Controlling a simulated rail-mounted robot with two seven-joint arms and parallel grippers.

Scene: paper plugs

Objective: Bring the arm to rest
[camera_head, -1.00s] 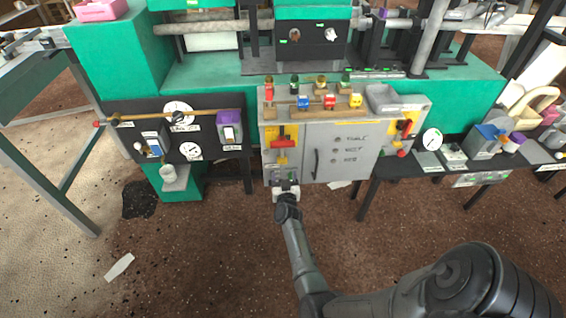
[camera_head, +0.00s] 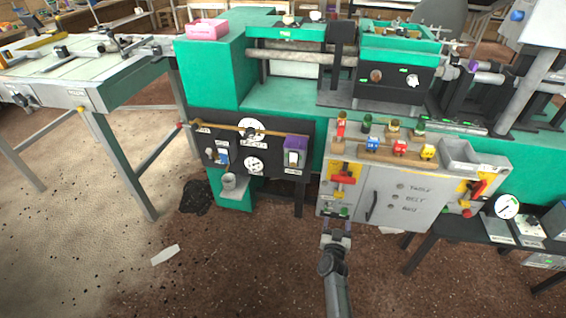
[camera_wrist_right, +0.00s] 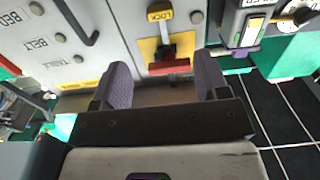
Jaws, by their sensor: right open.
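My right gripper (camera_head: 337,234) is at the lower left corner of a grey cabinet (camera_head: 385,195). My right forearm (camera_head: 337,285) reaches up to it from the bottom of the head view. In the right wrist view the two padded fingers of the gripper (camera_wrist_right: 162,84) stand wide apart with nothing held between them. A red handle (camera_wrist_right: 168,68) on a yellow plate shows beyond the gap. The same red handle (camera_head: 343,180) is on the cabinet front in the head view, above the gripper. My left gripper is not in view.
A green machine (camera_head: 270,118) stands behind the cabinet. A black panel with gauges (camera_head: 213,138) is to its left, and a dark table with a dial (camera_head: 507,207) to its right. A grey workbench (camera_head: 90,85) stands far left. The floor (camera_head: 240,270) at lower left is mostly clear.

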